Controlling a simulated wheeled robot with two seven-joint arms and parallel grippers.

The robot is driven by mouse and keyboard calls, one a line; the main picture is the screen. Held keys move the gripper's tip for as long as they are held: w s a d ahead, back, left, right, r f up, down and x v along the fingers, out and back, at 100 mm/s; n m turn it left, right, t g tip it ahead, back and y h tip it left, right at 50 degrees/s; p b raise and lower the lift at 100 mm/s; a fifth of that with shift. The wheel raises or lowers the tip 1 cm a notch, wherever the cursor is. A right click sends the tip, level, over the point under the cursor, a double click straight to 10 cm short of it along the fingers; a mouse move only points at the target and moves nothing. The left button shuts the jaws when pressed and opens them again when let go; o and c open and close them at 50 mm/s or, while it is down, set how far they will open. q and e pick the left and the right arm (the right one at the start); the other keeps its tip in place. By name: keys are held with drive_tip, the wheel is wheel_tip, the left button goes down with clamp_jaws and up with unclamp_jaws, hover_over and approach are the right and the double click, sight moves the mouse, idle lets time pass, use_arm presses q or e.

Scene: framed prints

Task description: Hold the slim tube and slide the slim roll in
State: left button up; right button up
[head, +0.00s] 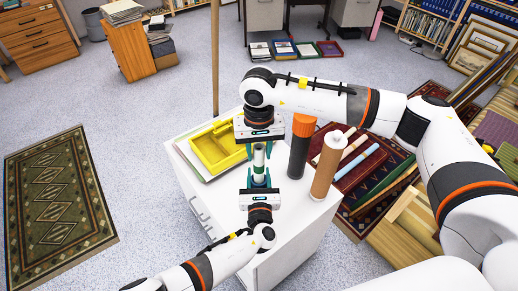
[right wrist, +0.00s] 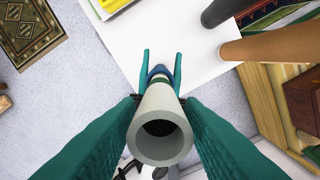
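The slim roll (head: 259,157) is pale, hollow and roughly upright. My right gripper (head: 259,146) comes down from above and is shut on it. In the right wrist view the roll's open end (right wrist: 160,136) faces the camera between my teal fingers. Below it is the slim tube (head: 259,173), dark green with a blue part (right wrist: 159,72). My left gripper (head: 259,182) is shut around the tube from below, over the white cabinet top. The roll is in line above the tube. Whether its lower end is inside the tube's mouth cannot be told.
A yellow tray (head: 217,150) lies left on the white cabinet (head: 190,168). A dark tube with an orange cap (head: 300,150) and a brown tube with a pale cap (head: 326,167) stand close on the right. Several rolls (head: 357,160) lie beyond them. A wooden pole (head: 215,60) rises behind.

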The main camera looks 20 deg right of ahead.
drive_tip(key=shift+o, duration=1.3)
wheel_tip(320, 180, up, 12)
use_arm(q)
drive_tip(key=o, duration=1.2)
